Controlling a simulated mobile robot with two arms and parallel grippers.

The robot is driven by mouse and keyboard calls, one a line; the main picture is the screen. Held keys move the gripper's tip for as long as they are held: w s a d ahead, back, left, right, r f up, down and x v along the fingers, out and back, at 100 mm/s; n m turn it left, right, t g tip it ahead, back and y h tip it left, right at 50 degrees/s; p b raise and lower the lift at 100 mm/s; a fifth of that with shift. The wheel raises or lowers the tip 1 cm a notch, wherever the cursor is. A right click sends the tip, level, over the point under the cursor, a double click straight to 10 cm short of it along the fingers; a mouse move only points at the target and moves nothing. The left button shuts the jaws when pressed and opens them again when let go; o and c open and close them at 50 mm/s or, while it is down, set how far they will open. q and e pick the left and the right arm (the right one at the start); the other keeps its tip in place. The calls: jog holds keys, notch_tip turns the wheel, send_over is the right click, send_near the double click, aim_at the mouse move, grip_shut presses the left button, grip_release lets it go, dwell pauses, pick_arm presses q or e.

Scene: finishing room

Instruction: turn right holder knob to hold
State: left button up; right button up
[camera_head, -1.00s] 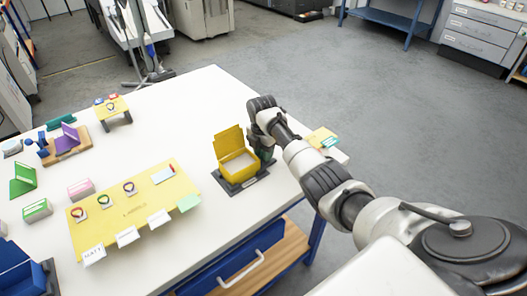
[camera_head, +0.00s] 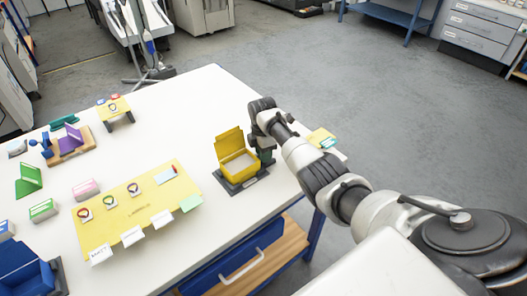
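The right holder is a yellow open box (camera_head: 240,162) with its lid raised, on a dark base (camera_head: 243,182) near the table's right edge. A pale block or stack (camera_head: 239,163) lies inside it. My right gripper (camera_head: 265,157) points down at the holder's right side, close against it. The holder's knob cannot be made out; the gripper and wrist cover that side. A dark green piece shows by the fingers, but I cannot tell what they grip or whether they touch. A blue open holder (camera_head: 28,278) stands at the lower left. My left gripper is out of view.
A yellow board (camera_head: 135,222) with badges and white cards lies left of the holder. Green, pink and purple card stands are at the far left. A small yellow stand (camera_head: 115,108) is at the back. The white table (camera_head: 185,120) is clear behind the holder.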

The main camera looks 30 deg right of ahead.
jog(key=o, duration=0.4)
jog(key=shift+r, duration=0.1)
jog(key=r, duration=0.5)
jog(key=r+b, duration=0.1)
jog(key=r, duration=0.4)
jog(key=shift+w+r, duration=0.2)
jog(key=shift+r, duration=0.15)
